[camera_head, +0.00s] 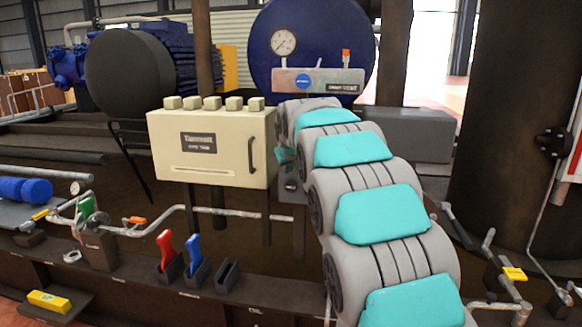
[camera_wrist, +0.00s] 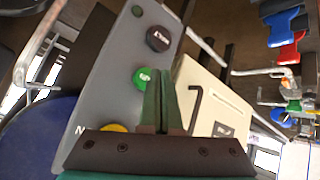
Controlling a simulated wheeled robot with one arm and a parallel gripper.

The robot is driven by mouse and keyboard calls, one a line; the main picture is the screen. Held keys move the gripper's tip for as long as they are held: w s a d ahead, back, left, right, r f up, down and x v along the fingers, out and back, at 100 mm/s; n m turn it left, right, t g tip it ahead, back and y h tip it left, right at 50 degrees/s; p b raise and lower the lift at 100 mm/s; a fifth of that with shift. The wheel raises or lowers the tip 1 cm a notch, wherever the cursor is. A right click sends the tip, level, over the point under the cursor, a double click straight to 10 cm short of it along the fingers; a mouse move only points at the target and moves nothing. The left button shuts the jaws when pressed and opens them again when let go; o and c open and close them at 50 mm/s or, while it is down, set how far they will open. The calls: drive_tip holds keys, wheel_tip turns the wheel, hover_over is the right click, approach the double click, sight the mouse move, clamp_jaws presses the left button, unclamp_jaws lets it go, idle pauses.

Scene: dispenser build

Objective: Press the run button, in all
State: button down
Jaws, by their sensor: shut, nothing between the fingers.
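A green round button (camera_wrist: 141,78) with small white lettering sits on a grey panel (camera_wrist: 105,88) in the wrist view; the lettering is too small to read surely, but it is the likely run button. My gripper (camera_wrist: 161,76) is shut and empty. Its fingertips show just right of the green button and cover its right edge; I cannot tell whether they touch it. A black knob (camera_wrist: 158,39) with a white mark is above it, and a yellow part (camera_wrist: 114,128) is below, partly behind my gripper. In the head view my arm hides most of this panel (camera_head: 291,188).
A cream box (camera_head: 212,146) with a dark handle stands beside the panel. A grey sign panel (camera_head: 318,81) with a blue disc is behind my arm. Red (camera_head: 167,250) and blue (camera_head: 194,252) levers and pipes are at lower left. A dark column (camera_head: 505,120) stands at right.

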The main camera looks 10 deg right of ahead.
drive_tip(key=shift+w, duration=0.1)
drive_tip(key=shift+w+d, duration=0.2)
drive_tip(key=shift+w, duration=0.1)
drive_tip(key=shift+w+d+p, duration=0.15)
drive_tip(key=shift+w+p, duration=0.25)
drive_tip(key=shift+w, duration=0.05)
idle(1.0)
idle(0.3)
drive_tip(key=shift+s+a+b, duration=0.35)
drive_tip(key=shift+s, duration=0.5)
drive_tip(key=shift+s+a+b, duration=0.25)
drive_tip(key=shift+s+a, duration=0.05)
drive_tip(key=shift+s, duration=0.45)
drive_tip(key=shift+s+a+b, duration=0.25)
drive_tip(key=shift+s+a, duration=0.1)
drive_tip(key=shift+s, duration=0.45)
drive_tip(key=shift+s+a+b, duration=0.25)
drive_tip(key=shift+s+a, duration=0.05)
drive_tip(key=shift+s, duration=0.45)
